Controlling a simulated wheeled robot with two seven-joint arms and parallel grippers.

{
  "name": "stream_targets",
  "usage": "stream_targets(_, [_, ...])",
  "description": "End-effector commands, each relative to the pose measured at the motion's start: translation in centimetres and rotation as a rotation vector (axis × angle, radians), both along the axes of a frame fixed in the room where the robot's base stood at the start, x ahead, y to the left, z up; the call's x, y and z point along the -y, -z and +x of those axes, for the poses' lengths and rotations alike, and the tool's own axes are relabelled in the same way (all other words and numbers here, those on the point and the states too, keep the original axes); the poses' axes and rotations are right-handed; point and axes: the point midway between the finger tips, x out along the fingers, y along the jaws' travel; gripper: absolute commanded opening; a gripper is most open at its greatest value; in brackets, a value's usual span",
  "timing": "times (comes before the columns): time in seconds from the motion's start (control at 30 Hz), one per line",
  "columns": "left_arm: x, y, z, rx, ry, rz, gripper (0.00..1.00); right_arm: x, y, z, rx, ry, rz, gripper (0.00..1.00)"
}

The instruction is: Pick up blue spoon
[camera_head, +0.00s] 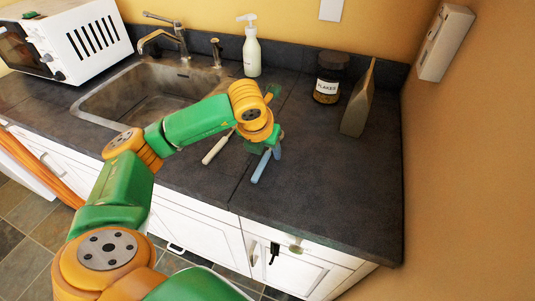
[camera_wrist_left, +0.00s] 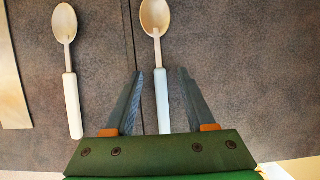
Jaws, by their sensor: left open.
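The blue spoon (camera_wrist_left: 163,110) has a pale blue handle and a wooden-looking bowl. It lies on the dark countertop, and its handle also shows in the head view (camera_head: 260,167). My left gripper (camera_wrist_left: 160,74) is open, with one finger on each side of the handle and gaps visible between them. In the head view my left gripper (camera_head: 268,148) is low over the counter and hides the spoon's bowl. I cannot tell how high the fingertips are above the counter. My right gripper is not in view.
A cream-handled spoon (camera_wrist_left: 72,100) lies to the left of the blue one. A flakes jar (camera_head: 330,78), a tan wedge-shaped object (camera_head: 358,103) and a soap bottle (camera_head: 252,52) stand behind. The sink (camera_head: 110,98) is left. The counter's front right (camera_head: 330,190) is clear.

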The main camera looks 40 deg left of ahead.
Motion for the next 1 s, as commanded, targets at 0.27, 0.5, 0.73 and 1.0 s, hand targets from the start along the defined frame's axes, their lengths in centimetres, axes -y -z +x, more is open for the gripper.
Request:
stream_targets(0.27, [0.0,0.1,0.0,0.000,0.000,0.000,0.20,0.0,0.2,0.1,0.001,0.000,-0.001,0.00])
stream_targets(0.5, [0.0,0.1,0.0,0.000,0.000,0.000,0.00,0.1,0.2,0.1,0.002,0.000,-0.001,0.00])
stream_targets(0.73, [0.0,-0.2,0.0,0.000,0.000,0.000,0.00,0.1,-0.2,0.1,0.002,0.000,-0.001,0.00])
stream_targets(1.0, [-0.4,-4.6,-1.1,0.009,0.000,0.000,0.00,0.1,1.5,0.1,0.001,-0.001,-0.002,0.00])
